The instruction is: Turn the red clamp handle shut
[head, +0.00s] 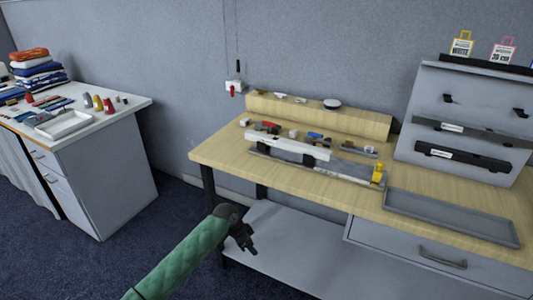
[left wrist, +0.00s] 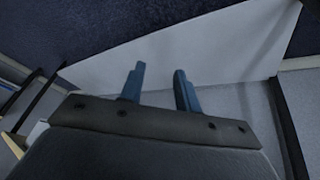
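A small red handle-like part (head: 268,126) sits on the wooden workbench, just behind a long white bar (head: 288,147); I cannot tell for sure that it is the clamp handle, or its exact position. The bar lies along a grey fixture (head: 345,167) with a yellow block (head: 378,172) at its right end. My left gripper (head: 249,246) is low in front of the bench, well below and apart from the fixture. In the left wrist view its two blue fingers (left wrist: 160,85) are spread with nothing between them. My right gripper is not in view.
A blue-topped part (head: 314,136) stands right of the red one. A grey tray (head: 450,217) lies at the bench's right front, above a drawer (head: 430,257). A raised wooden shelf (head: 350,121) runs behind. A lower grey shelf (head: 290,240) is beside my left gripper.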

